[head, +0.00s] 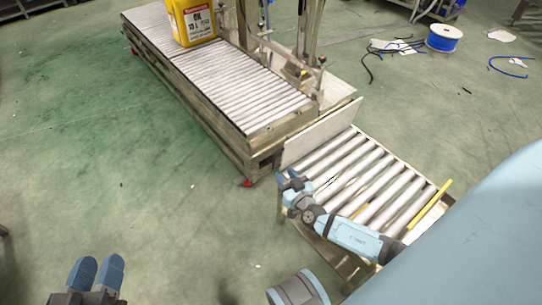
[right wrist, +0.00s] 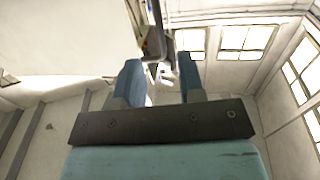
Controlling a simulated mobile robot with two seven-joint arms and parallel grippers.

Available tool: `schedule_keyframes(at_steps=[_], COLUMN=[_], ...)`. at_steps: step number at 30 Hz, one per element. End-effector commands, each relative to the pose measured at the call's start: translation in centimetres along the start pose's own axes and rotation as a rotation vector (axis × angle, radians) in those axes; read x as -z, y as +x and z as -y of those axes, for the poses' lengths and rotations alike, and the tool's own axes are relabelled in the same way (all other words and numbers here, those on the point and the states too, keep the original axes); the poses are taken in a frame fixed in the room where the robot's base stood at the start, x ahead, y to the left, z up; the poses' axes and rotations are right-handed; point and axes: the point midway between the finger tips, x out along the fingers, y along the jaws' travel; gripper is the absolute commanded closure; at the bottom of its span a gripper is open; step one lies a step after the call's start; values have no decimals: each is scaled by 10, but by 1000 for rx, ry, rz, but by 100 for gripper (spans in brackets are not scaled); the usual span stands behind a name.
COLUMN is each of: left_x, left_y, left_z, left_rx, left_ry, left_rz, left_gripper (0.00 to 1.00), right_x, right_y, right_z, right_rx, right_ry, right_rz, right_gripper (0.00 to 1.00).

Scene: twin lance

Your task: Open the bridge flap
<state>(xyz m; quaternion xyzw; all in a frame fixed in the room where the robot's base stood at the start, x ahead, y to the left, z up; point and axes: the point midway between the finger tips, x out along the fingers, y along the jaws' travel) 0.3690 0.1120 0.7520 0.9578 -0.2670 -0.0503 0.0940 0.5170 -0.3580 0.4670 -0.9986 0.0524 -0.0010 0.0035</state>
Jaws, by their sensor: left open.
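The bridge flap (head: 318,134) appears to be the pale flat plate standing on edge between the long roller conveyor (head: 262,85) and the short roller conveyor (head: 345,185). My right gripper (head: 291,178) is at the near left corner of the short conveyor, just below the plate's near end; I cannot tell if they touch. In the right wrist view its fingers (right wrist: 159,78) are apart with nothing clearly between them. A broad pale surface (right wrist: 65,35), possibly the flap, fills the upper left there. My left gripper (head: 97,274) is open and empty over the floor at the lower left.
A yellow canister (head: 192,20) stands on the far end of the long conveyor. A yellow bar (head: 430,205) runs along the short conveyor's right side. A blue cable spool (head: 443,38) and loose cables lie at upper right. The green floor at left is clear.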

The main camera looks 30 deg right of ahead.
Motion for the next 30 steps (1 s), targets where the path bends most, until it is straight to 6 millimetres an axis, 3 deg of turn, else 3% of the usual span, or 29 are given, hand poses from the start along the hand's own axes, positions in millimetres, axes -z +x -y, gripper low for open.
schedule_keyframes(at_steps=[6,12,18,26,30], left_x=[-7,-13,-15,-15,-15], left_y=[0,0,0,0,0], left_z=[1,2,2,2,2], left_rx=[-2,-4,-5,-5,-6], left_ry=[0,0,0,0,0], left_rz=[17,38,48,50,49], left_gripper=[57,57,57,57,57], right_x=[0,0,0,0,0], right_y=[49,80,93,94,94], right_z=[0,0,0,0,0], right_rx=[-2,-1,0,0,0], right_ry=[2,2,1,1,1], right_rz=[-1,-1,1,1,1], right_gripper=[64,64,64,64,92])
